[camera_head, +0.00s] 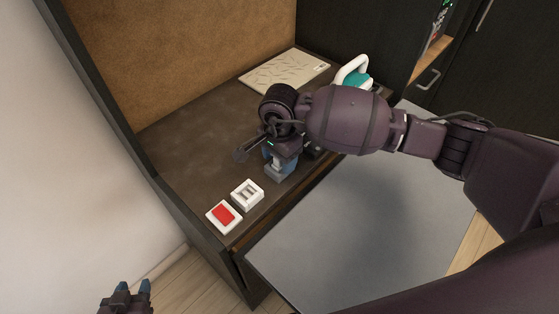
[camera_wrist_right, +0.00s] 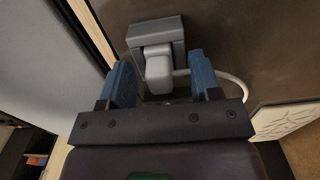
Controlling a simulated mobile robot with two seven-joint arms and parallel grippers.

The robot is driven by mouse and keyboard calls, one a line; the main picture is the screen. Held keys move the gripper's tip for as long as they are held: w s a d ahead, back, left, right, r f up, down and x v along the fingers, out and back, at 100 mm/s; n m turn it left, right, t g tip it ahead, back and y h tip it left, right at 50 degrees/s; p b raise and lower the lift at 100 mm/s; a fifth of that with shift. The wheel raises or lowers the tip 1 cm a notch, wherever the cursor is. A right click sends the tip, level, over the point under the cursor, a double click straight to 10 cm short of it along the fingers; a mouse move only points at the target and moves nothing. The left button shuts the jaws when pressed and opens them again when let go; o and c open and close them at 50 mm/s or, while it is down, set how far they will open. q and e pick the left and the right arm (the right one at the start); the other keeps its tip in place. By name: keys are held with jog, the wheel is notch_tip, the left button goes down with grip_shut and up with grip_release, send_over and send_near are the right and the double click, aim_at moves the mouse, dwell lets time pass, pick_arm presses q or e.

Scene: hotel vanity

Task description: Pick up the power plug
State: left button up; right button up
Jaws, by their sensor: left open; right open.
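In the right wrist view, the white power plug (camera_wrist_right: 158,72) sits at a grey block (camera_wrist_right: 155,32), with a white cable curving off to the right. My right gripper (camera_wrist_right: 160,66) is open, its two blue fingers on either side of the plug. Gaps show between the fingers and the plug. In the head view, my right gripper (camera_head: 283,160) points down beside the grey block (camera_head: 279,174) on the brown counter, and the plug is hidden there. My left gripper (camera_head: 132,288) is open and empty at the bottom left, away from the counter.
A white switch with a red face (camera_head: 224,214) and a white slotted piece (camera_head: 247,193) lie near the counter's front left corner. A patterned board (camera_head: 284,71) lies at the back. A teal and white appliance (camera_head: 354,75) stands behind my right arm.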

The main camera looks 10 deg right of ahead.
jog(key=c, duration=0.9)
pick_arm(q)
jog(key=shift+s+f, duration=0.15)
jog(key=shift+s, duration=0.1)
pick_arm(e)
jog(key=shift+c, duration=0.5)
